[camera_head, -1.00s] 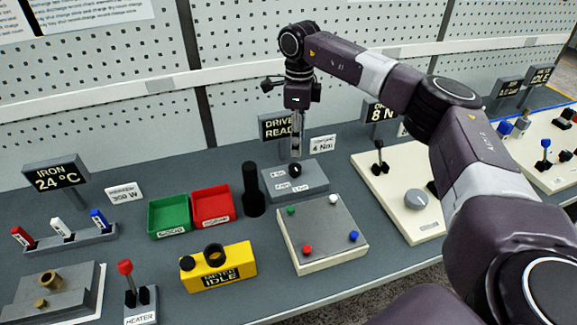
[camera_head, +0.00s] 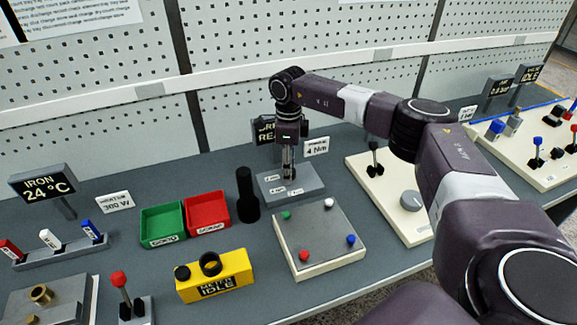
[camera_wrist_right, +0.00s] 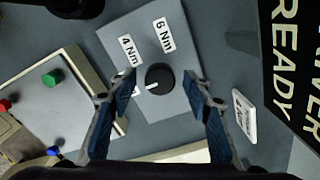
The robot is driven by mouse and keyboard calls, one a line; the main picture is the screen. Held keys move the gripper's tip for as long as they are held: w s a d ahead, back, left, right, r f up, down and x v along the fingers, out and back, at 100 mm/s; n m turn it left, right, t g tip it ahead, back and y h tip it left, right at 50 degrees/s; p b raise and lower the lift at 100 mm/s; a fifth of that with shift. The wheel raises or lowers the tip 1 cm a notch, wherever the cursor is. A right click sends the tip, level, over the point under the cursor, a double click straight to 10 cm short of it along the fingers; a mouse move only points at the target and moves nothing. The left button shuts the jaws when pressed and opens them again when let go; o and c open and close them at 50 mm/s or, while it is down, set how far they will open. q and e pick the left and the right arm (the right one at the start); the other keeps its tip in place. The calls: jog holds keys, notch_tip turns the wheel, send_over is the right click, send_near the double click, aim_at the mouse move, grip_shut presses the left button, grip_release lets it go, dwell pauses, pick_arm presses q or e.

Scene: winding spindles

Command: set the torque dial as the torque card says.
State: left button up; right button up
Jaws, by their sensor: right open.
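The torque dial is a black round knob (camera_wrist_right: 159,76) with a white mark, on a grey block (camera_head: 304,191). In the right wrist view, the mark points left and slightly down, toward a label partly hidden by a finger. The 4 Nm label (camera_wrist_right: 131,50) is up and left of the knob; the 6 Nm label (camera_wrist_right: 164,35) is above it. The torque card (camera_head: 316,147) stands behind the block and reads 4 Nm. My right gripper (camera_head: 289,174) points down at the dial, open, its fingers (camera_wrist_right: 165,87) on either side of the knob with gaps. My left gripper is out of view.
A black cylinder (camera_head: 247,195) stands left of the block. A grey-topped board with coloured pegs (camera_head: 319,238) lies in front. A cream panel with a lever and knob (camera_head: 391,195) is to the right. The DRIVER READY sign (camera_wrist_right: 292,75) stands close behind.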

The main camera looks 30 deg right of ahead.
jog(key=shift+c, duration=0.6)
jog(key=c, duration=1)
jog(key=shift+m, duration=0.3)
jog(key=m, duration=0.5)
jog(key=shift+w+r, duration=0.1)
jog(key=m+p, duration=0.1)
jog(key=m, duration=0.5)
jog(key=shift+d, duration=0.1)
